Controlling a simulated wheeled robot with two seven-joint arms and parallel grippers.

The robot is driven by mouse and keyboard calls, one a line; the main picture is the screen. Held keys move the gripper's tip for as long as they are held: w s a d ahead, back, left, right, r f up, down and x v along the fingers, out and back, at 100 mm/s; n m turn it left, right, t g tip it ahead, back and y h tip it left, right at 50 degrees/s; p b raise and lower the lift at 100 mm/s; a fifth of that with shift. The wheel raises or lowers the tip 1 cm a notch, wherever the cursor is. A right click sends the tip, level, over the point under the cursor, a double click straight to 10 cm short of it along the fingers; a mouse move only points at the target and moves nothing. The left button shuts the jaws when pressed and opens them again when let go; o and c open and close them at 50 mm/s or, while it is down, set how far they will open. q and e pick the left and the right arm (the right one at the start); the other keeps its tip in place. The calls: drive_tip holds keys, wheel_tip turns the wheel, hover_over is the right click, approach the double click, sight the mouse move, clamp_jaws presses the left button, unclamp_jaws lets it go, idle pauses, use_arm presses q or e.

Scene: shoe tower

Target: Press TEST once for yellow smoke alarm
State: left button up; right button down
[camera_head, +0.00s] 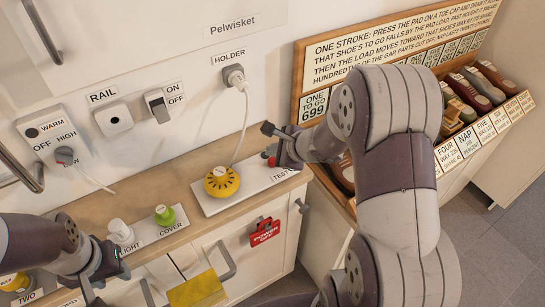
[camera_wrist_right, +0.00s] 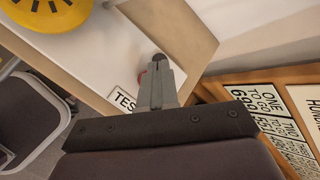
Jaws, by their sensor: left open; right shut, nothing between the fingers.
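The round yellow smoke alarm (camera_head: 222,181) with dark slots sits on a white plate (camera_head: 212,205) on the wooden counter; part of it shows in the wrist view (camera_wrist_right: 45,12). The TEST label (camera_head: 282,174) is at the plate's right end, also in the wrist view (camera_wrist_right: 124,100). A small red part (camera_head: 270,160) shows by the label, partly hidden by my right gripper. My right gripper (camera_head: 268,129) is shut and empty above that end of the plate; its fingers show in the wrist view (camera_wrist_right: 158,72). Contact cannot be told. My left gripper (camera_head: 107,284) is open and empty at lower left.
A white cord hangs from the HOLDER plug (camera_head: 233,76) behind the alarm. A green knob (camera_head: 164,215) and a white knob (camera_head: 120,231) stand left on the counter. A red POWER OFF tag (camera_head: 265,232) hangs on the cabinet front. A shoe rack (camera_head: 315,105) stands right.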

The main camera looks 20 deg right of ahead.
wheel_tip(320, 180, up, 5)
drive_tip(key=p, duration=0.4)
idle(0.3)
drive_tip(key=shift+f, duration=0.1)
idle(0.4)
drive_tip(key=s+a+n+g+h, duration=0.1)
drive_tip(key=s+a+n+g, duration=0.1)
drive_tip(key=s+n, duration=0.6)
drive_tip(key=s+a+r+n+g+h+p, duration=0.1)
drive_tip(key=s+a+n+g+h, duration=0.1)
drive_tip(key=s+n+g, duration=0.3)
drive_tip(key=s+a+n, duration=0.1)
drive_tip(key=s+n, duration=0.3)
drive_tip(key=n, duration=0.6)
drive_tip(key=shift+r, duration=0.2)
